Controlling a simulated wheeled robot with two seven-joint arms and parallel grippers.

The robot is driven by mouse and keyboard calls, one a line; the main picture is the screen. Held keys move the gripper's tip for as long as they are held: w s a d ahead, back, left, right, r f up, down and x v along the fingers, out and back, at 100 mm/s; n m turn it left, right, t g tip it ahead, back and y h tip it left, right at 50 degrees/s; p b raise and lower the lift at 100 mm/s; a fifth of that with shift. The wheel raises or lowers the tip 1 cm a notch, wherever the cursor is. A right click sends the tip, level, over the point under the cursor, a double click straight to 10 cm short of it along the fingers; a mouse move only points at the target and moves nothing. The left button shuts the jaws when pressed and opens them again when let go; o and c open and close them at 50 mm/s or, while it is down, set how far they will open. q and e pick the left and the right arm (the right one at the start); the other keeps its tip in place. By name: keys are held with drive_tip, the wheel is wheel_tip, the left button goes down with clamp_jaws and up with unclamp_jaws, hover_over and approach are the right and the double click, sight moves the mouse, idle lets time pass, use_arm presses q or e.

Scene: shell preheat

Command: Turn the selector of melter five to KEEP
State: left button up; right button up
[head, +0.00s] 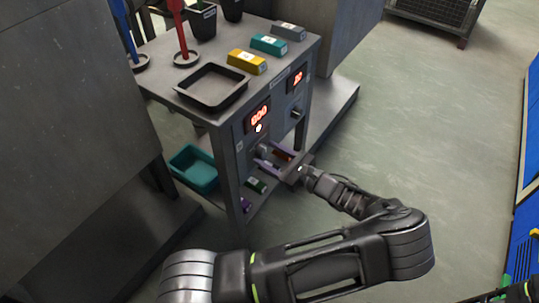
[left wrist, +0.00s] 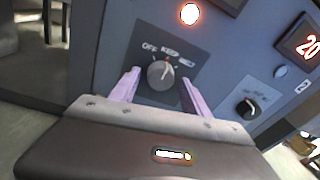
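The selector (left wrist: 160,75) is a round grey knob on a dark plate lettered OFF, KEEP and a third word that is hard to read. A light pointer mark on its upper edge lies just under the KEEP lettering. In the head view the selector (head: 262,149) is on the cart's front panel, below the lit red display. My left gripper (head: 268,157) reaches the panel, its pale purple fingers apart. In the left wrist view my left gripper (left wrist: 160,88) has one finger each side of the knob, with visible gaps. My right gripper is not in view.
A second knob (left wrist: 246,108) and a display reading 20 (left wrist: 304,40) are to the right; a lit lamp (left wrist: 190,13) is above. The cart top holds a black tray (head: 188,92) and coloured blocks (head: 247,61). A teal bin (head: 193,170) sits low at left.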

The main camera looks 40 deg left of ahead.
use_arm(q)
drive_tip(key=d, duration=0.7)
drive_tip(key=shift+s+d+r+p, duration=0.25)
drive_tip(key=shift+d+r+p, duration=0.05)
drive_tip(key=shift+d, duration=0.1)
idle(0.4)
